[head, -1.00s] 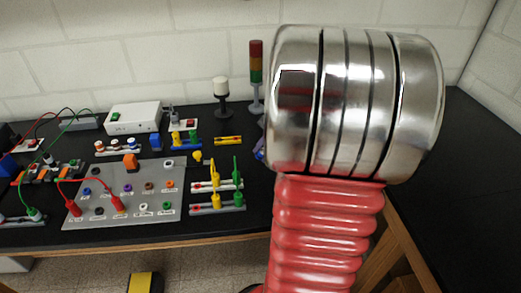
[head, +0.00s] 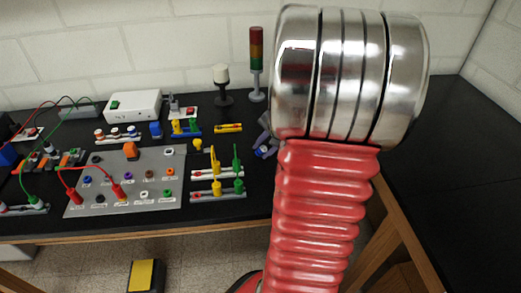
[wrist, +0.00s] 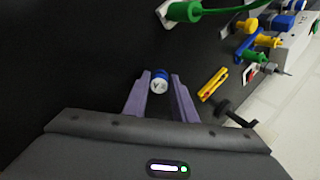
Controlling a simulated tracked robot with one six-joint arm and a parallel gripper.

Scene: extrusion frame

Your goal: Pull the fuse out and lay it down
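A small blue cylinder with a white, marked end (wrist: 158,84), seemingly the fuse, sits between the fingertips of my gripper (wrist: 161,76) in the wrist view. The purple fingers appear closed on its sides. Bare black bench top shows around it, with no holder attached. In the head view my gripper (head: 265,145) is partly visible to the right of the yellow bar, over the bench; my arm hides the rest, and the fuse is not clear there.
A yellow bar (head: 228,128) lies on the bench (head: 440,145). Rails with yellow and green plugs (head: 217,190) and a grey panel with wired red plugs (head: 150,190) stand left. A stack light (head: 256,65) and a white-topped lamp (head: 222,85) stand behind. The right bench is clear.

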